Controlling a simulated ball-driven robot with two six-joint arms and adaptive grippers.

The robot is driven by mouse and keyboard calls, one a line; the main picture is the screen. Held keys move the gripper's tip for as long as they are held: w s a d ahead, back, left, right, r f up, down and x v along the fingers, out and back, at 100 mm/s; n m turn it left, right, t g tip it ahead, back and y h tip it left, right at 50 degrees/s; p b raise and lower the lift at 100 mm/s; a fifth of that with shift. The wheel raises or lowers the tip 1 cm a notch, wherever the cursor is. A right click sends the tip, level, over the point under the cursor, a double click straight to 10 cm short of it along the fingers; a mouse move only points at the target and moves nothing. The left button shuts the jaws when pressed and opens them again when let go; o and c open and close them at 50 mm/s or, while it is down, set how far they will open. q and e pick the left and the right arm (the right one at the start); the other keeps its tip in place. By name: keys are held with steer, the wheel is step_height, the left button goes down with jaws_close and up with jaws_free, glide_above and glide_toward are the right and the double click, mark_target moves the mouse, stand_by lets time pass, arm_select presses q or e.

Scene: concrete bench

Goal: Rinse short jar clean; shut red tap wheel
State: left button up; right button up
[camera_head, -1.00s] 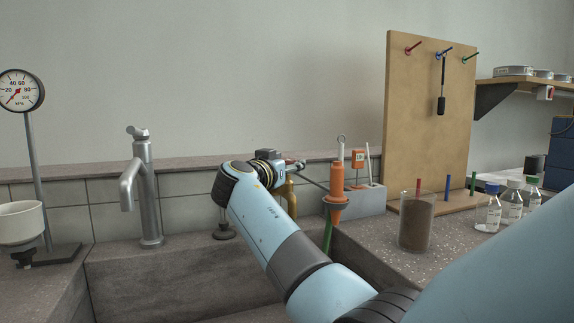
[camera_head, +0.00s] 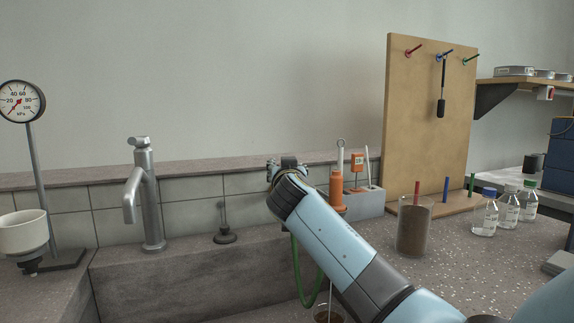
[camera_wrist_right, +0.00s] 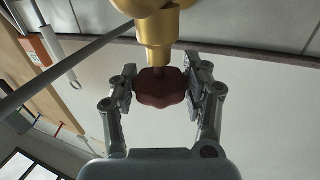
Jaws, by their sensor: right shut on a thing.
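The red tap wheel (camera_wrist_right: 160,92) sits below a brass tap body (camera_wrist_right: 158,38) in the right wrist view. My right gripper (camera_wrist_right: 162,84) has a finger on each side of the wheel and is shut on it. In the head view my right arm reaches over the sink and hides the wheel and brass tap. A glass jar (camera_head: 328,315) with brown contents stands low in the sink, partly cut off by the frame. A thin pale line, apparently a water stream, runs down to it. My left gripper is not in view.
A green hose (camera_head: 298,270) hangs beside my arm. A silver tap (camera_head: 145,195) stands left. A tall jar of brown matter (camera_head: 413,236), several bottles (camera_head: 486,215) and a pegboard (camera_head: 410,110) are on the right. An orange-handled tool (camera_head: 337,190) stands behind my arm.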

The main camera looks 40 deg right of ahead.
steer(key=shift+n+t+y, duration=0.3)
steer(key=shift+y, duration=0.1)
steer(key=o, duration=1.2)
steer(key=v, duration=1.2)
